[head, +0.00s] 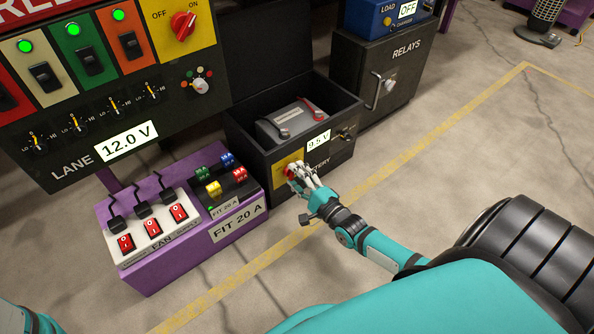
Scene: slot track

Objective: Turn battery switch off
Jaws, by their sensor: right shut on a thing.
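The battery box (259,174) is black with its lid up and stands on the floor. A grey battery (291,120) with red and black terminals sits inside it. On its front, a yellow plate carries a red switch knob (290,171), partly hidden by my right gripper (297,176). My right gripper is shut on the red knob. A display on the box (318,141) reads 9.5 V. Only a teal bit of my left arm shows at the lower left corner; my left gripper is out of view.
A purple fuse and fan box (151,277) stands left of the battery box. A lane panel (50,172) with another red OFF/ON knob (184,23) rises behind. A relays cabinet (350,57) stands at right. The floor in front is clear.

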